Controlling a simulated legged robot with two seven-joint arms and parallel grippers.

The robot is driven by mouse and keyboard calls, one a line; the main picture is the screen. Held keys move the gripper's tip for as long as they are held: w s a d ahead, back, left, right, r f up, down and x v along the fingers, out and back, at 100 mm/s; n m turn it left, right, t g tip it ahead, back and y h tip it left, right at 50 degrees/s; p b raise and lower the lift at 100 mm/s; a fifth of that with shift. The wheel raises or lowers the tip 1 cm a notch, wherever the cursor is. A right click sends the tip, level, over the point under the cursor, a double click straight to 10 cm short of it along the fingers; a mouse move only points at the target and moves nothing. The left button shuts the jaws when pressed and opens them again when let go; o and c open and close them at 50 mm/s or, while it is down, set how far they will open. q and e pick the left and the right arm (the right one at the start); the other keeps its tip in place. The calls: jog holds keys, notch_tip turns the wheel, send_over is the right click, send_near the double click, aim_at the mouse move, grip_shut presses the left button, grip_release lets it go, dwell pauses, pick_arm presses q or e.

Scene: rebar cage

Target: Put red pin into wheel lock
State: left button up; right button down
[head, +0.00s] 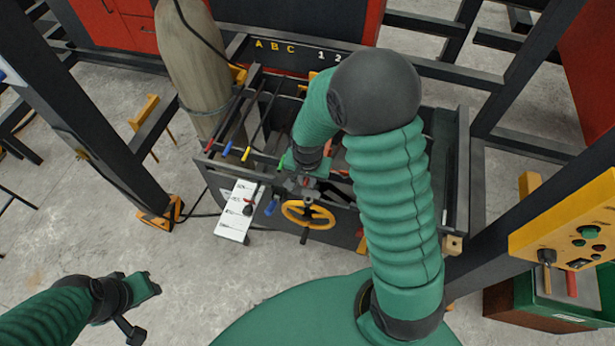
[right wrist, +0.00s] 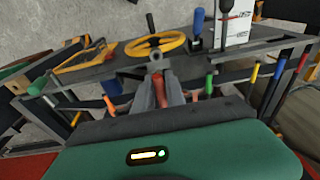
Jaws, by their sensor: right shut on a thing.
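The red pin (right wrist: 161,92) is between the fingers of my right gripper (right wrist: 158,88), which is shut on it. In the head view my right gripper (head: 303,182) is just behind the yellow wheel (head: 308,214), mostly covered by my arm. The wheel also shows in the right wrist view (right wrist: 155,44). A grey ring-shaped part (right wrist: 156,57), perhaps the wheel lock, stands between the wheel and my fingertips. I cannot tell whether the pin touches it. My left gripper (head: 146,289) is low at the left, away from the rack; its jaw opening is unclear.
Blue (head: 228,148) and yellow (head: 246,154) handles stick out from the dark rack (head: 455,165). A white label sheet (head: 238,210) is left of the wheel. Dark posts flank the rack, and a yellow control panel (head: 570,225) is at right. Bare floor lies at left.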

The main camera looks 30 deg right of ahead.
jog(key=shift+f+b, duration=0.6)
jog(key=shift+f, duration=0.05)
jog(key=b, duration=0.3)
send_over(308, 197)
jog(key=s, duration=0.1)
notch_tip(308, 197, down, 4)
jog(key=shift+a+f, duration=0.25)
jog(key=shift+a, duration=0.2)
jog(key=shift+s, duration=0.1)
dwell(0.3)
jog(key=shift+f+b, duration=1.35)
jog(key=shift+f, duration=0.6)
jog(key=c, duration=1.3)
grip_release()
notch_tip(308, 197, up, 17)
jog(key=s+a+b, duration=0.1)
jog(key=s, duration=0.1)
jog(key=shift+a+f, duration=0.2)
jog(key=shift+a, duration=0.05)
